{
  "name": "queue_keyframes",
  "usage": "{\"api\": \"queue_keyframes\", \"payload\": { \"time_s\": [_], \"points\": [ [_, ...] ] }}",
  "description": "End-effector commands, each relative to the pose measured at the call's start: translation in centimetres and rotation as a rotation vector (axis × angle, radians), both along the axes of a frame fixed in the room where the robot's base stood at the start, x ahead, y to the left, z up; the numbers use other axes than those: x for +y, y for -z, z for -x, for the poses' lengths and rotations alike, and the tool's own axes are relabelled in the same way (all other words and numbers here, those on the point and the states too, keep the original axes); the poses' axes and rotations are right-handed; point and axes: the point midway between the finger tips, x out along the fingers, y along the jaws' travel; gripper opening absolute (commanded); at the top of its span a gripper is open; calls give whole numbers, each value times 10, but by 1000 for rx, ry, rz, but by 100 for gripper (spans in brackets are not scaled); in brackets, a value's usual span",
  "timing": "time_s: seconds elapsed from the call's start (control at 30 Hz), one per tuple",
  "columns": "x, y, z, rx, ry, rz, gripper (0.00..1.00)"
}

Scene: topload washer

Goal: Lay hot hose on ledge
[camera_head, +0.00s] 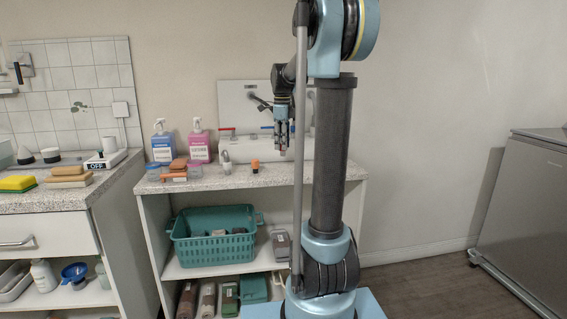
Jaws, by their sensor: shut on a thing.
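My gripper (282,146) points down in front of the white sink, above the speckled countertop ledge (210,180). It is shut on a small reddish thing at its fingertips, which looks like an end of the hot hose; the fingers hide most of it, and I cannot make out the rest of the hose. The held thing appears above the ledge, but I cannot tell the gap. A tap with a red handle (226,130) and one with a blue handle (266,128) show behind my gripper.
An orange-capped item (255,166) and a pale fitting (227,162) stand on the ledge left of my gripper. Blue (162,141) and pink (199,142) spray bottles stand farther left. A teal basket (214,248) sits on the shelf below. A grey appliance (525,220) is at right.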

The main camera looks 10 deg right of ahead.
Motion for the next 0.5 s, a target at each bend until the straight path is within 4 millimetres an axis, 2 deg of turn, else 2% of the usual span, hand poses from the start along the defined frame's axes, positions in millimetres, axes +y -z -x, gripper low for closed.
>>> {"api": "queue_keyframes", "payload": {
  "time_s": [0.1,0.37,0.5],
  "points": [
    [0,15,0,0,0,0,0],
    [0,32,0,0,0,0,0],
    [0,51,0,0,0,0,0]
  ]
}}
